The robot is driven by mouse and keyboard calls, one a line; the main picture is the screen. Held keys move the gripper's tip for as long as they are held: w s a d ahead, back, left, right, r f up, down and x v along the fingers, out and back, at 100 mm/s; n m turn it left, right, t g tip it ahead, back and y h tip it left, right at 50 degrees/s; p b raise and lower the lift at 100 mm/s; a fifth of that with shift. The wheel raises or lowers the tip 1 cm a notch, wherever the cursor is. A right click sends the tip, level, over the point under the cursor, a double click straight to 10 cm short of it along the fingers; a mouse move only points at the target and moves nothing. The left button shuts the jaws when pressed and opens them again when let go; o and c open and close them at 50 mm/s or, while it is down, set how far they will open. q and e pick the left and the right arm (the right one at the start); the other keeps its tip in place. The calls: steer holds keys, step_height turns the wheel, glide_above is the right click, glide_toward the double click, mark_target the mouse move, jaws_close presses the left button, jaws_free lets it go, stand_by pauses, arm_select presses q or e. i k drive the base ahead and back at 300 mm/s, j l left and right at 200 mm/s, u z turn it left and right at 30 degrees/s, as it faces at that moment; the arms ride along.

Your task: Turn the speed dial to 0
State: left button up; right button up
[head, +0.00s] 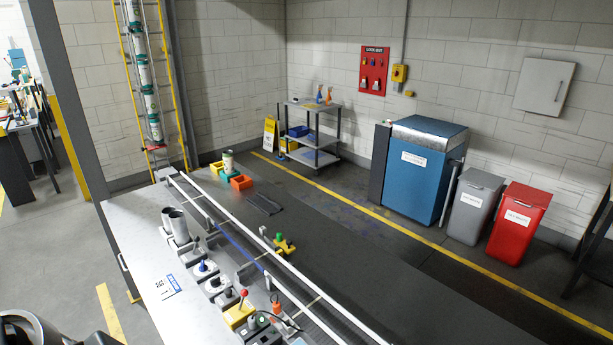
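A row of small controls runs along the grey machine table (140,238) in the lower middle. Dark control boxes stand nearer the bottom edge. I cannot tell which control is the speed dial, and no dial number is readable. Neither gripper can be made out in the head view.
White rails (235,232) run along the table beside the controls. Two grey cylinders (178,224) stand at its far left. A blue cabinet (419,180), grey bin (470,212) and red bin (518,228) stand across the floor.

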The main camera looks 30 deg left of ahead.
mark_target(216, 282)
steer(key=u, duration=1.6)
